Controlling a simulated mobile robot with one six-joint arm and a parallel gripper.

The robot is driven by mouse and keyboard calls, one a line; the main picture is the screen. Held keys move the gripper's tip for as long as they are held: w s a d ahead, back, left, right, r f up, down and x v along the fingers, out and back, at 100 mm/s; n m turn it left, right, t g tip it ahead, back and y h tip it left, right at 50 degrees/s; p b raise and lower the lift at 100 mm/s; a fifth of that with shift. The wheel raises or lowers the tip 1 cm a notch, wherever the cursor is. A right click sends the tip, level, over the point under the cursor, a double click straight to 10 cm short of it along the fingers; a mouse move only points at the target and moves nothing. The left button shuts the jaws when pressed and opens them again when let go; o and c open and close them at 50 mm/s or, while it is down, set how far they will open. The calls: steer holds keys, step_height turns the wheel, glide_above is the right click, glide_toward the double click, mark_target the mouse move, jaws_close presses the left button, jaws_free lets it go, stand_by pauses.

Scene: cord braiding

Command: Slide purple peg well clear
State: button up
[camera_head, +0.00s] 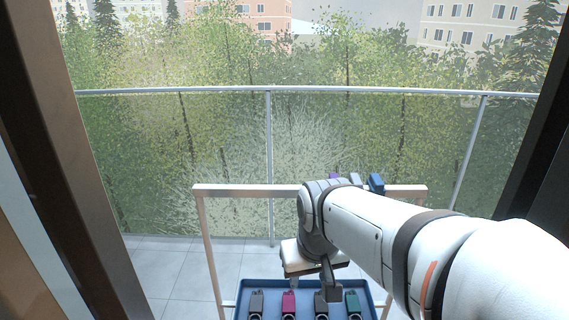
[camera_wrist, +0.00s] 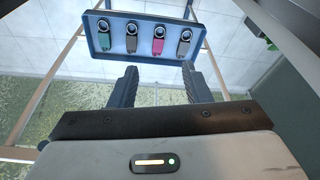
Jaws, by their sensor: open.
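A purple peg (camera_head: 334,176) sits on the top rail (camera_head: 245,190) of a stand, just behind my arm. Only a small upper part of it shows, and its lower part is hidden by my wrist. The purple peg does not show in the camera_wrist view.
The blue tray (camera_head: 245,288) holds a grey, a magenta, a taupe and a green tagged piece with rings; it also shows in the wrist view (camera_wrist: 147,57). A glass balcony railing (camera_head: 268,150) stands behind. Dark door frames flank both sides. Tiled floor is open at left.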

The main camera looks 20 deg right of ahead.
steer(key=w+d+r+m+p, duration=0.1)
steer(key=w+d+r+p, duration=0.35)
steer(key=w+r, duration=0.4)
steer(key=m+t+h+p, duration=0.1)
steer(key=m+p, duration=0.1)
steer(key=p, duration=0.1)
glide_toward(337, 177)
steer(key=s+f, duration=0.1)
steer(key=x, duration=0.7)
steer(key=shift+w+a+f+p, duration=0.1)
steer(key=shift+a+f+p, duration=0.25)
steer(key=shift+a, duration=0.05)
jaws_close()
